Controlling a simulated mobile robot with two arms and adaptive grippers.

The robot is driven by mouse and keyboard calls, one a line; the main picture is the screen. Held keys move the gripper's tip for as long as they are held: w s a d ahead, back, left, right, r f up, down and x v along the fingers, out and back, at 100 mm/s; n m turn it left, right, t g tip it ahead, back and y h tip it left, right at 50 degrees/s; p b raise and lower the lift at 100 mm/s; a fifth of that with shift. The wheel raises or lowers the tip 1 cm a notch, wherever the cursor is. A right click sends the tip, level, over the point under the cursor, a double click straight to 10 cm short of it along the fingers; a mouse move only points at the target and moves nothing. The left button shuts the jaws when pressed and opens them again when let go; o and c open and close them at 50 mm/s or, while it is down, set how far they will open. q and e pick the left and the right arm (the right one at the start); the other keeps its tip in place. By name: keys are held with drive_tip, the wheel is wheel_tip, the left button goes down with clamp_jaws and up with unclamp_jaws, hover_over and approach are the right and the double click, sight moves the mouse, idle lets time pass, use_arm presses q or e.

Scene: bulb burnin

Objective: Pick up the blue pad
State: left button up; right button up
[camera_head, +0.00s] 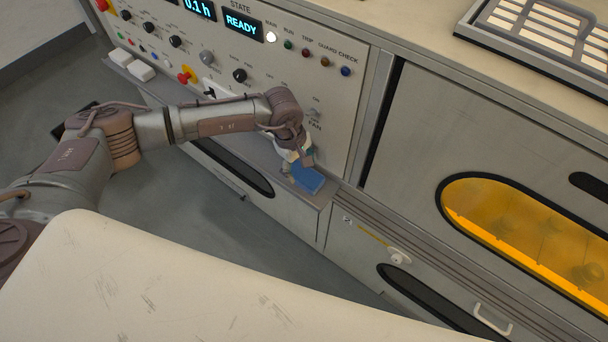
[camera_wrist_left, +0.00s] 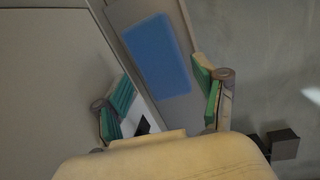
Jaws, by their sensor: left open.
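The blue pad (camera_head: 308,178) lies flat on the narrow ledge (camera_head: 262,162) under the control panel, near the ledge's right end. It is a flat blue rectangle. My left gripper (camera_head: 298,164) is just above and beside the pad, at its left and far side in the head view. In the left wrist view the pad (camera_wrist_left: 158,55) lies beyond the open fingers (camera_wrist_left: 165,98), between their lines, with nothing between the green fingertip pads. Whether a finger touches the pad cannot be told. My right gripper is not in view.
The control panel (camera_head: 330,100) with knobs and a switch rises directly behind the ledge. White blocks (camera_head: 140,70) sit at the ledge's left part. An amber window (camera_head: 530,230) and a drawer handle (camera_head: 492,320) are at the right. A metal rack (camera_head: 540,40) stands on top.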

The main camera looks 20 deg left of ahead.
sight(303, 173)
use_arm(q)
drive_tip(key=f, duration=0.3)
drive_tip(key=shift+w+d+f, duration=0.15)
drive_tip(key=shift+d+f, duration=0.2)
drive_tip(key=c, duration=0.8)
drive_tip(key=shift+o, duration=0.2)
drive_tip(key=shift+r, duration=0.1)
drive_tip(key=shift+r, duration=0.45)
drive_tip(key=r, duration=0.1)
drive_tip(key=r+b, duration=0.1)
drive_tip(key=r, duration=0.1)
drive_tip(key=shift+s+d+r, duration=0.2)
drive_tip(key=shift+d, duration=0.15)
drive_tip(key=s+d+r, duration=0.2)
drive_tip(key=d, duration=0.1)
drive_tip(key=s+d+r+b, duration=0.1)
drive_tip(key=s+d+r, duration=0.1)
drive_tip(key=d, duration=0.1)
drive_tip(key=s+d+r, duration=0.2)
drive_tip(key=d, duration=0.1)
drive_tip(key=shift+r+b, duration=0.3)
drive_tip(key=shift+b, duration=0.1)
